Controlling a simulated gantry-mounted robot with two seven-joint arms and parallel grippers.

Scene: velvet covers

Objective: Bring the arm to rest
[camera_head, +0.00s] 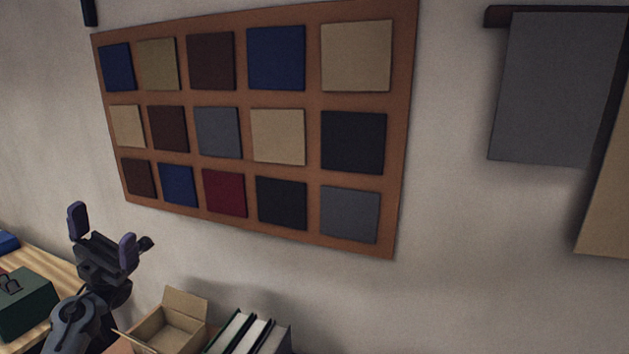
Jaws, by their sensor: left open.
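My left gripper (103,239) is at the lower left of the head view, with its arm coming up from the bottom edge. Its two purple-tipped fingers are spread wide apart and point upward. There is nothing between them. The gripper is in front of the pale wall and looks clear of other things. My right gripper is not in view.
A swatch board (310,157) with several coloured squares hangs on the wall. An open cardboard box (182,326) and upright books (246,335) stand at the bottom. A green box (24,305) sits on a wooden table (52,266) at left. Grey cloth (553,88) hangs upper right.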

